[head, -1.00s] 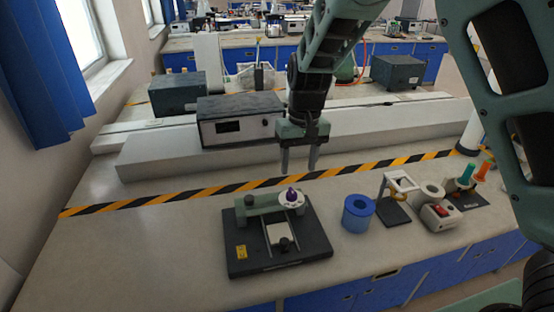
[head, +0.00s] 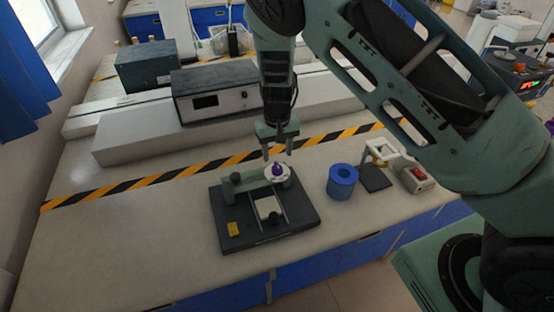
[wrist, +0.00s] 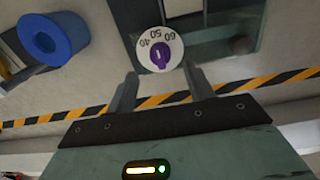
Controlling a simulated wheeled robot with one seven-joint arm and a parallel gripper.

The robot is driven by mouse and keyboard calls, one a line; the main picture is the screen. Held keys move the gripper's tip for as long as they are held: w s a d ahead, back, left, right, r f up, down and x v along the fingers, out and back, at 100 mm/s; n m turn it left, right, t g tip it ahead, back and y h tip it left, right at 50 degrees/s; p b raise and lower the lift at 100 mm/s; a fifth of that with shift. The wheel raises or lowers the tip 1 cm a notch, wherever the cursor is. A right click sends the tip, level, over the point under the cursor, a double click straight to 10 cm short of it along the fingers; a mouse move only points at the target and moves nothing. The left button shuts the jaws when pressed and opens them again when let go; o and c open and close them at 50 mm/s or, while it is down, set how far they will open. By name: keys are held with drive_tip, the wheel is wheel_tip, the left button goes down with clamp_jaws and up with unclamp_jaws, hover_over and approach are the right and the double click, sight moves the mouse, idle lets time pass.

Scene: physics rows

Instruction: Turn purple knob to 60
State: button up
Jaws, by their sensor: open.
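The purple knob (head: 277,168) sits on a white round dial on the dark instrument (head: 240,232). In the wrist view the knob (wrist: 160,57) stands at the centre of the white dial (wrist: 171,45), whose readable marks are 40, 50 and 60. I cannot tell exactly which mark the knob points at. My gripper (head: 279,154) hangs just above and behind the knob, fingers down. In the wrist view my gripper (wrist: 162,88) is open and empty, its two fingers apart with the knob just beyond the gap between them. The fingers do not appear to touch it.
A blue cylinder (head: 342,181) stands right of the instrument, with a small stand and a white device with a red switch (head: 417,177) beyond. A yellow-black tape strip (head: 130,189) crosses behind. A grey box (head: 215,90) stands at the back. The table's left part is clear.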

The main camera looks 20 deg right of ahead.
sight(277, 165)
drive_tip(key=shift+f+p, duration=0.5)
drive_tip(key=shift+f, duration=2.15)
drive_tip(key=c, duration=1)
